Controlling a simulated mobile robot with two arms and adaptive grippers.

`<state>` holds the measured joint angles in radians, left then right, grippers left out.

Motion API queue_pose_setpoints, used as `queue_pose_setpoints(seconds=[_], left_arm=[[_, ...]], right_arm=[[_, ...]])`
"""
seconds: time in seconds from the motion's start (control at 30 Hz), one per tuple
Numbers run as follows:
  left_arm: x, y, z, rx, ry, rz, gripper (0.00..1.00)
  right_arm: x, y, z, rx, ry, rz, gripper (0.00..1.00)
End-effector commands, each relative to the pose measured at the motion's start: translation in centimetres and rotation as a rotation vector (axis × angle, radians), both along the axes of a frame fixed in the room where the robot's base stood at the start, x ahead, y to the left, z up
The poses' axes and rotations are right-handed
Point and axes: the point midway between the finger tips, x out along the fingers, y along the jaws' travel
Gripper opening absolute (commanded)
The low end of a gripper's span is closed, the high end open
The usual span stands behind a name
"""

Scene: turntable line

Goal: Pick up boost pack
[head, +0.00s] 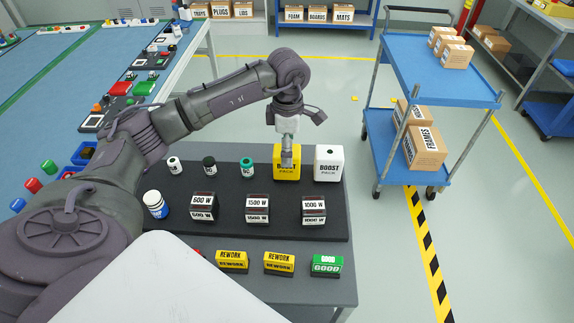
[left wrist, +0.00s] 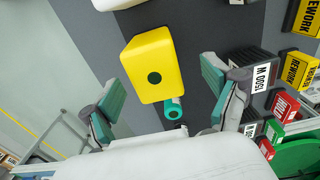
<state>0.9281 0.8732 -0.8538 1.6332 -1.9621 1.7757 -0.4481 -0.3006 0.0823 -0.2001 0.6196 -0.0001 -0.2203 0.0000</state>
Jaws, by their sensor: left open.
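Two boost packs stand side by side at the back of the dark mat: a yellow one (head: 287,174) and a white one (head: 329,164). My left gripper (head: 287,158) points down at the yellow pack, with its fingers partly in front of the pack's top in the head view. In the left wrist view the yellow pack (left wrist: 150,62) shows its top with a dark round spot, lying between and ahead of the two spread teal-padded fingers (left wrist: 160,92). The gripper is open and holds nothing. My right gripper is out of view.
A teal-topped bottle (head: 247,167) stands just left of the yellow pack. Labelled dark blocks (head: 257,208) are in front, with yellow REWORK blocks (head: 279,262) and a green GOOD block (head: 326,265) nearer. A blue cart (head: 440,80) stands right of the table.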

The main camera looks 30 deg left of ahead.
Motion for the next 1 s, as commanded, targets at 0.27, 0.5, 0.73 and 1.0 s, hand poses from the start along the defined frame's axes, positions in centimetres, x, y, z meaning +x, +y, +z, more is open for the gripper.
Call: queue_pose_setpoints(seconds=[0.27, 0.5, 0.73, 1.0], left_arm=[[0.4, 0.5, -3.7, 0.0, 0.005, 0.001, 0.88], [0.4, 0.5, -5.0, 0.0, 0.0, 0.0, 0.88], [0.4, 0.5, -5.0, 0.0, 0.0, 0.0, 0.69], [0.4, 0.5, -4.9, 0.0, 0.0, 0.0, 0.24]], right_arm=[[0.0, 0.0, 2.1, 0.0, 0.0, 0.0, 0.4], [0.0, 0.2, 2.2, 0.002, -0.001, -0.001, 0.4], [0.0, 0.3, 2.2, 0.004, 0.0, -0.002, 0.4], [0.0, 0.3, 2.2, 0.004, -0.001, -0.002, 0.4]])
